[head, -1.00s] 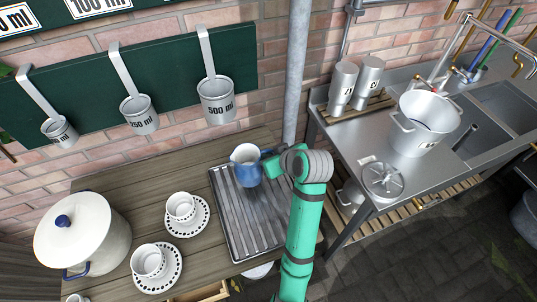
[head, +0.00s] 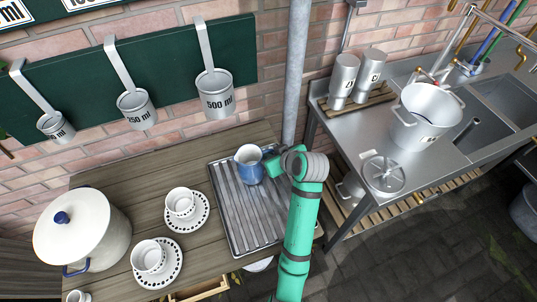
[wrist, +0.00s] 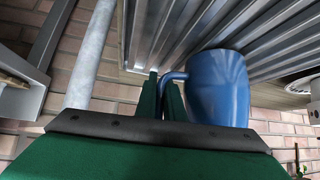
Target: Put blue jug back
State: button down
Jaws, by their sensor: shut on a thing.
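The blue jug (head: 250,168) has a pale inside and is over the back part of the ribbed metal drainer tray (head: 240,222) on the wooden table. It looks nearly upright in the head view. In the wrist view the blue jug (wrist: 218,88) is right of the fingers, close to the ribbed metal. I cannot tell for sure whether its base touches the tray. My gripper (wrist: 166,96) is shut on the jug's handle. In the head view my gripper (head: 272,166) reaches in from the right, and the wrist partly hides its fingers.
Two white cups on dotted saucers (head: 186,205) and a large lidded pot (head: 84,232) stand left of the tray. A grey vertical pipe (head: 297,75) rises behind my gripper. A metal sink counter (head: 345,132) is to the right. Measuring ladles (head: 214,95) hang above. The tray's front is bare.

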jog(key=c, duration=1.9)
grip_release()
jog(key=shift+o, duration=0.2)
jog(key=shift+d, duration=0.1)
jog(key=shift+r, duration=0.1)
jog(key=v, duration=1.2)
